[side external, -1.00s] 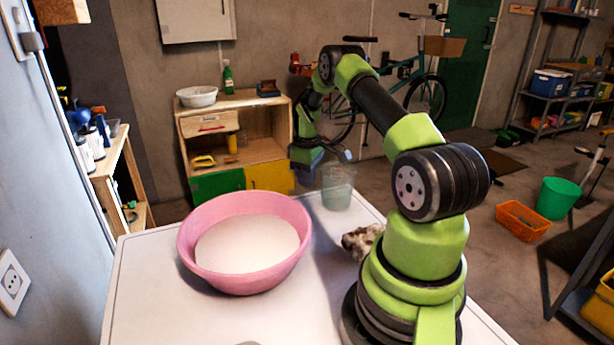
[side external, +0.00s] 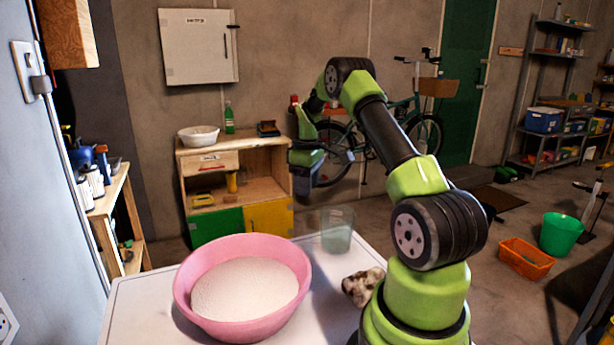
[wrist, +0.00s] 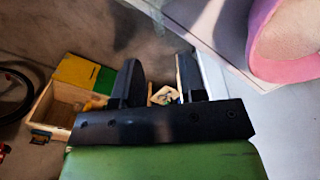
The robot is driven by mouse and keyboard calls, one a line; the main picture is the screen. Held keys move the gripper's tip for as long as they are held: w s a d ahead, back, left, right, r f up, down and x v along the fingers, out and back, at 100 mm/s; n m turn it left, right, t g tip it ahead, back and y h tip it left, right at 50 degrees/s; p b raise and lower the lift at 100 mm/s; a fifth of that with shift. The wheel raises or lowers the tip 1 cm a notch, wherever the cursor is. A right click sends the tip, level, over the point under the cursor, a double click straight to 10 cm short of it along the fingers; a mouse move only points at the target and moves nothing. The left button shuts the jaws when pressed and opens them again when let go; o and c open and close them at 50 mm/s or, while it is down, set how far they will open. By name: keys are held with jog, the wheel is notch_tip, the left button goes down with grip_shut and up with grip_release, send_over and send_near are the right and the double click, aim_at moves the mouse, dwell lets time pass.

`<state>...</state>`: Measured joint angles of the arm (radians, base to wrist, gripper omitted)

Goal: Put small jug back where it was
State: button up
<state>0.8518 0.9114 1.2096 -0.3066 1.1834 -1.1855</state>
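A translucent greenish container (side external: 337,232), which looks like the small jug, stands upright near the far edge of the white table (side external: 128,318), behind and right of the pink basin (side external: 187,300). My gripper (side external: 308,182) is up in the air beyond the table's far edge, above and left of the container and apart from it. In the wrist view, the two dark fingers (wrist: 158,80) are spread with a gap and nothing held between them. The pink basin also shows at top right in the wrist view (wrist: 262,30). The container is not clearly visible there.
The basin holds a pale filling (side external: 245,288). A mottled lump (side external: 362,287) lies on the table beside my base. A wooden cabinet (side external: 212,163) with a white bowl (side external: 198,135) and a green bottle (side external: 229,117) stands behind. Open floor lies between table and cabinet.

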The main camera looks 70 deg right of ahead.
notch_tip(320, 180, up, 2)
jog(key=shift+r, duration=0.1)
jog(key=w+a+r+m+t, duration=0.1)
jog(key=a+r+m+t, duration=0.15)
jog(key=a+r, duration=1.35)
jog(key=s+a+m+t+y, duration=0.1)
jog(key=s+a+t, duration=0.3)
jog(key=s+a, duration=0.9)
jog(key=a+f+y, duration=0.1)
jog(key=a, duration=0.3)
jog(key=shift+s, duration=0.3)
